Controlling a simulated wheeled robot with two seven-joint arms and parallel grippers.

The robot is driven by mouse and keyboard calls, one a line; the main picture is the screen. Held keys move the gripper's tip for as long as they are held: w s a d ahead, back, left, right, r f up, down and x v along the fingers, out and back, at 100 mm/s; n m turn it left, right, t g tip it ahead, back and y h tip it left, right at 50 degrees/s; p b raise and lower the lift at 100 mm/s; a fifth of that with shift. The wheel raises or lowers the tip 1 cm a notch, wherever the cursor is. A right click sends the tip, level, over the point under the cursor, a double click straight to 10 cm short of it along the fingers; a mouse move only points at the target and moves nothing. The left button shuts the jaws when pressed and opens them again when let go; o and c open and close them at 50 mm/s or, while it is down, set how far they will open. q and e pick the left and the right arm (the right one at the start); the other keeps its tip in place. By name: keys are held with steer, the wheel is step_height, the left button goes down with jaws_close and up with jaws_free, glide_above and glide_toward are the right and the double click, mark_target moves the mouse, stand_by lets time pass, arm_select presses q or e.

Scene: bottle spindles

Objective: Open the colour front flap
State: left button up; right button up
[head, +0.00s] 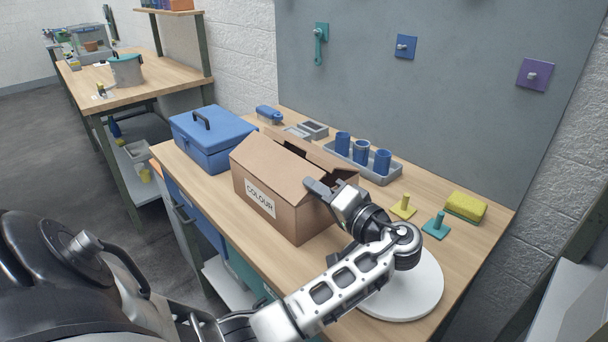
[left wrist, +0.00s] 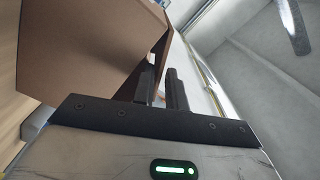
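The brown cardboard box (head: 281,211) stands on the workbench, with a white COLOUR label (head: 260,198) on its front side. Its front flap (head: 272,160) lies over the top, sloping, with a dark opening behind it. A back flap (head: 342,167) stands partly raised. My left gripper (head: 322,190) is at the box's right end, close to the top edge. In the left wrist view its two fingers (left wrist: 162,88) are a small gap apart beside the box's brown cardboard (left wrist: 85,50). Nothing clearly sits between them; contact with the flap cannot be told. My right gripper is not in view.
A blue toolbox (head: 212,140) stands left of the box. A grey tray (head: 375,172) with blue cups lies behind it. Yellow and teal spindles (head: 436,226), a yellow sponge (head: 465,207) and a white round plate (head: 412,292) are to the right.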

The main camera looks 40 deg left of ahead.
arm_select(q)
steer(key=a, duration=0.3)
steer(key=shift+w+a+p, duration=0.2)
steer(key=shift+a+p, duration=0.05)
steer(key=shift+p, duration=0.05)
steer(key=shift+a, duration=0.25)
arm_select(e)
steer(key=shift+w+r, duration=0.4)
arm_select(q)
jaws_close()
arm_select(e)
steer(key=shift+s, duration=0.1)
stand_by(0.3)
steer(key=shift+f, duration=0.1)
